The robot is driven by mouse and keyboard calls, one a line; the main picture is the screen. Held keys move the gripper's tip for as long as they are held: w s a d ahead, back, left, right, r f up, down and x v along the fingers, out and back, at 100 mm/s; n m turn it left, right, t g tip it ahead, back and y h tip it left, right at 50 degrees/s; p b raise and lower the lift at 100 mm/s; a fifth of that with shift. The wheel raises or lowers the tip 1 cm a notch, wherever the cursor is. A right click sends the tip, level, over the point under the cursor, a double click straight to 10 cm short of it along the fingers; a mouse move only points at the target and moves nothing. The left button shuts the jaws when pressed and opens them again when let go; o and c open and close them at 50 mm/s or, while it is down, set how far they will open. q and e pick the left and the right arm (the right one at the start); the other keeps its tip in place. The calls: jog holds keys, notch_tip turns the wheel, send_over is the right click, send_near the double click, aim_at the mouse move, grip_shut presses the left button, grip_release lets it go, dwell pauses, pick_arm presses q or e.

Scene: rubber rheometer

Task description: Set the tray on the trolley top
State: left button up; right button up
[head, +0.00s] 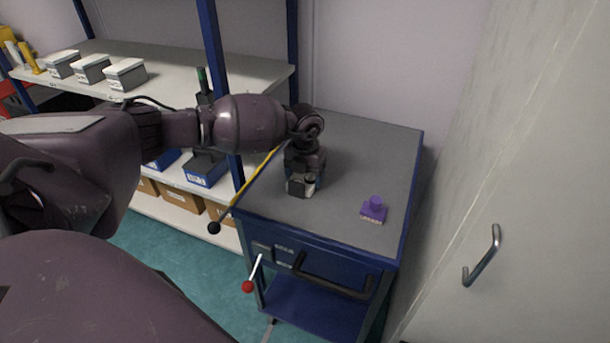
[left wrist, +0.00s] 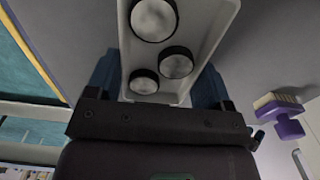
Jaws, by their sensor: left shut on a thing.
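The tray (left wrist: 187,88) is pale grey and oblong in the left wrist view, with several round dark-rimmed pieces in it, three of them clear. My left gripper (left wrist: 158,88) is shut on the tray's near end, one blue finger on each side. In the head view my left gripper (head: 303,183) points down over the grey trolley top (head: 358,150), left of its middle. My own gripper and arm hide most or all of the tray there. I cannot tell whether the tray touches the trolley top. My right gripper is not in view.
Shelving with small boxes (head: 125,73) stands at the left. A pale door with a handle (head: 482,256) is close on the right.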

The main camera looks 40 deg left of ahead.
aim_at(305, 178)
pick_arm(q)
jog(key=shift+f, duration=0.15)
jog(key=o, duration=1)
notch_tip(305, 178, up, 12)
jog(key=p, duration=0.1)
jog(key=shift+r, duration=0.2)
jog(key=shift+d, duration=0.1)
